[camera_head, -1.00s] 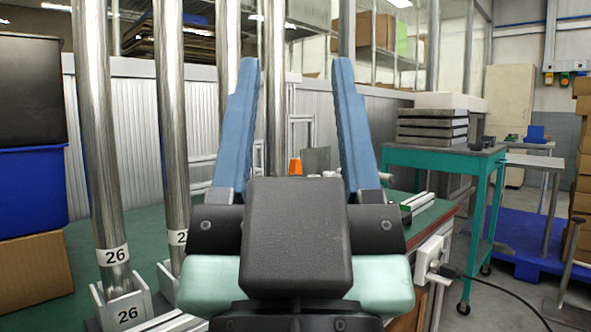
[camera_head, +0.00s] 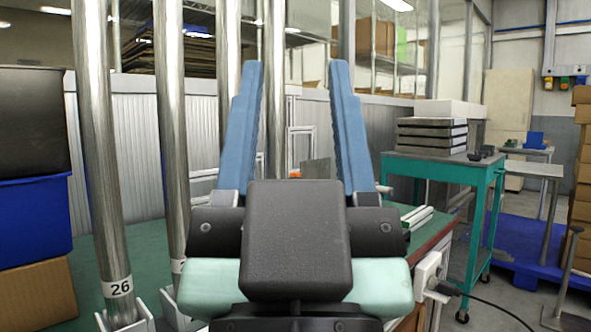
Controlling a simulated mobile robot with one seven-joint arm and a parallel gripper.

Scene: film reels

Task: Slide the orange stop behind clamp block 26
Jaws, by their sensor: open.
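My gripper (camera_head: 296,75) is open, its two blue fingers spread wide and pointing up and away in the middle of the view, with nothing between them. The orange stop (camera_head: 295,174) shows only as a small orange patch low between the fingers. The black body of my gripper hides the rest of it. Clamp block 26 (camera_head: 141,312) is at the lower left, cut by the bottom edge. An upright metal tube (camera_head: 95,130) with a label 26 stands in it.
More upright tubes (camera_head: 172,120) stand to the right of tube 26. The green bench top (camera_head: 150,250) lies around them. Stacked bins (camera_head: 32,205) are at the left. A teal cart (camera_head: 440,165) stands at the right, with a black cable on the floor.

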